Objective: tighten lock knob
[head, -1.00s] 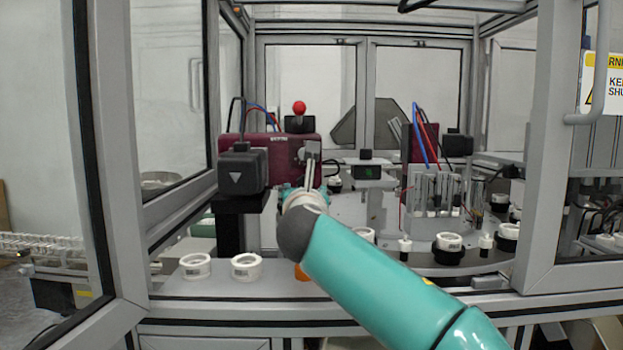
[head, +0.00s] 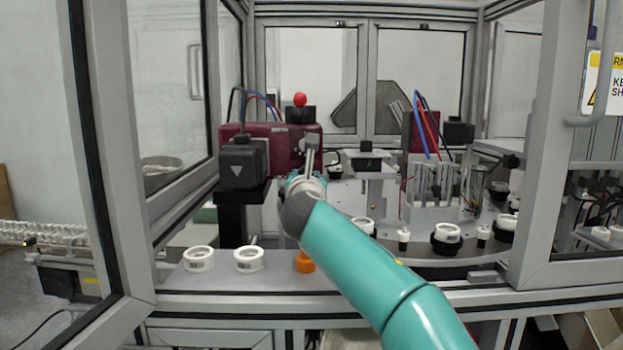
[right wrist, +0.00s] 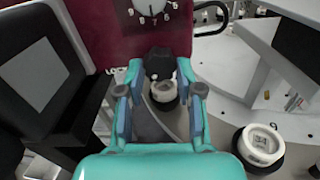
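The dark red unit (head: 272,140) stands at the back left of the cell, and its face with a number dial (right wrist: 152,10) fills the top of the right wrist view. Below the dial, a black lock knob (right wrist: 160,64) sticks out near the partly hidden word LOCK. My right gripper (right wrist: 160,76) has one finger on each side of this knob. The fingertips are very close to it, and I cannot tell whether they touch it. In the head view my right gripper (head: 305,184) is at the unit's right end, largely hidden by its arm. My left gripper is not in view.
A black box (head: 243,164) with a triangle mark stands left of the gripper. White rings (head: 198,260) and an orange part (head: 305,262) are on the front ledge. A white cap in a black holder (right wrist: 261,146) is right of the gripper. Door frames flank the opening.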

